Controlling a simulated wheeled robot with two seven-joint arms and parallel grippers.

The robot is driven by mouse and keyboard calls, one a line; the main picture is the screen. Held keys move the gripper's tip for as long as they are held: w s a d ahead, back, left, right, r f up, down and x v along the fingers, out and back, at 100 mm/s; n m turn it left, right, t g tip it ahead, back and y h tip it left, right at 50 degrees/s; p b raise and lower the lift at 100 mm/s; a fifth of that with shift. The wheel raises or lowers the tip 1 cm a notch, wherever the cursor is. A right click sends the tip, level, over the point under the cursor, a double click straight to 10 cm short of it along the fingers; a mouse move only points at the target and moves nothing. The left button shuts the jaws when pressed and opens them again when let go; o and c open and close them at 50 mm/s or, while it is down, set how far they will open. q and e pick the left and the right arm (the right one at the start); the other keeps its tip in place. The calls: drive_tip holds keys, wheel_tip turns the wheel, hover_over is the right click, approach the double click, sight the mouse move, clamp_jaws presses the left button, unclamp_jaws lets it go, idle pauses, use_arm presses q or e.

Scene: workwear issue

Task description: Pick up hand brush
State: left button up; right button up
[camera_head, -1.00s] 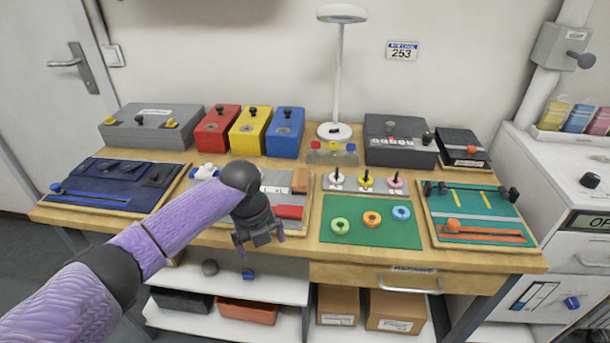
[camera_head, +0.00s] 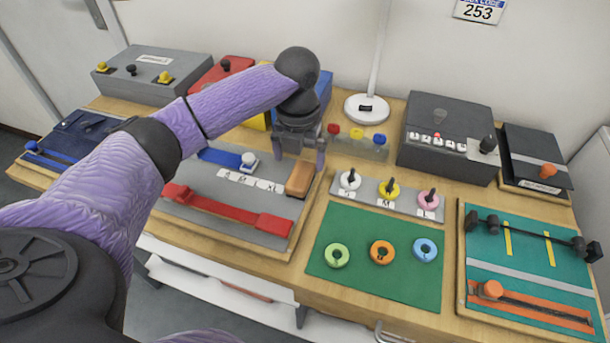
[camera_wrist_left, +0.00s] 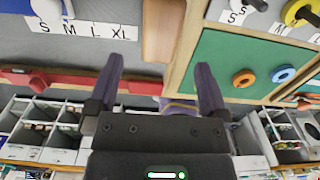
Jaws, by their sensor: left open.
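No thing with clear bristles shows. A small brown block (camera_head: 299,180), which may be the hand brush, lies at the right end of the grey size board (camera_head: 225,190). It also shows in the left wrist view (camera_wrist_left: 163,30), at the top middle. My left gripper (camera_head: 300,158) is open and points down just behind and above this block in the head view. In the wrist view its two fingers (camera_wrist_left: 160,70) are apart, with the block's near end beyond them and nothing held. The fingers do not visibly touch the block. My right gripper is in neither view.
A red slider bar (camera_head: 228,210) lies in front of the block on the same board. A green mat (camera_head: 350,285) with colored rings is to the right. A blue box and a lamp base (camera_head: 366,108) stand behind. A dark control box (camera_head: 445,165) stands further right.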

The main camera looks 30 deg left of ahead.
sight(300, 174)
use_arm(q)
drive_tip(key=f, duration=0.2)
drive_tip(key=f+b, duration=0.1)
drive_tip(key=f, duration=0.1)
drive_tip(key=f+b, duration=0.1)
drive_tip(key=f, duration=0.1)
drive_tip(key=shift+w+f, duration=0.2)
drive_tip(key=shift+w, duration=0.05)
drive_tip(key=shift+r, duration=0.1)
drive_tip(key=c, duration=0.4)
clamp_jaws()
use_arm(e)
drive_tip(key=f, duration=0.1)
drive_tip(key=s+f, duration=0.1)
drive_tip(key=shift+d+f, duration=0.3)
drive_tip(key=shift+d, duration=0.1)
